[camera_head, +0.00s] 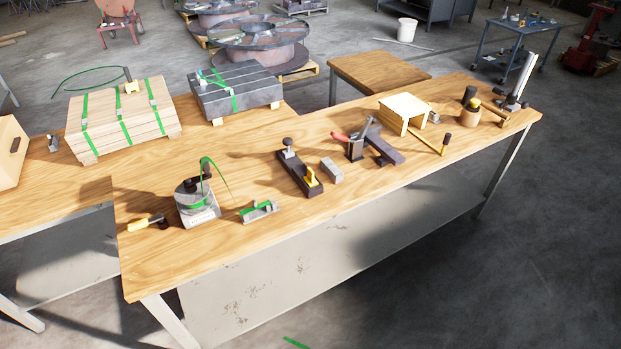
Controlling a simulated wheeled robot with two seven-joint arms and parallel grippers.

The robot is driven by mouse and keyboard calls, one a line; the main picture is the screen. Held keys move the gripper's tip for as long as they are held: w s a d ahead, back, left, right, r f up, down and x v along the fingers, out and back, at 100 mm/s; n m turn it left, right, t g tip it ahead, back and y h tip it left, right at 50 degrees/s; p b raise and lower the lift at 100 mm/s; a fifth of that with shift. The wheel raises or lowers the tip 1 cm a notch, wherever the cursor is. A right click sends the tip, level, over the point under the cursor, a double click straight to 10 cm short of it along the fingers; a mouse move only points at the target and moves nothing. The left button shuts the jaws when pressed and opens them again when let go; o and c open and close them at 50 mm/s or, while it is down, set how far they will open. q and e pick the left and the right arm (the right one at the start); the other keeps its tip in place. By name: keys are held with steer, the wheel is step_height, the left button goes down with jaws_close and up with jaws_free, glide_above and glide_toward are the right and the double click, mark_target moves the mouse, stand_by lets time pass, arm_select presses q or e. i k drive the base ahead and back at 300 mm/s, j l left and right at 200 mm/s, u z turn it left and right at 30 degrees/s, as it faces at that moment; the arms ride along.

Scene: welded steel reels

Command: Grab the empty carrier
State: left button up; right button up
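No thing in view is plainly marked as the empty carrier. A pale wooden box (10,150) with a dark slot, cut off by the left edge, stands on the left bench; its inside does not show. A small pale wooden stand (405,108) with an open side sits on the front bench, right of the middle. I cannot tell whether either is the carrier. Neither of my grippers is in view.
The long front bench (250,245) holds a strap dispenser (196,203), a hand plane (300,173), a clamp tool (357,146) and a mallet (471,112). Strapped planks (120,118) and strapped dark bars (236,90) lie behind. Bare floor lies at the lower right (520,270).

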mark_target(309, 180)
steer(key=u, duration=0.25)
steer(key=i+l+u, duration=0.4)
steer(key=l, duration=0.15)
steer(key=l+u, duration=0.25)
steer(key=i+l+u, duration=0.2)
steer(key=l, duration=0.2)
steer(key=k+j, duration=0.05)
steer(key=k, duration=0.05)
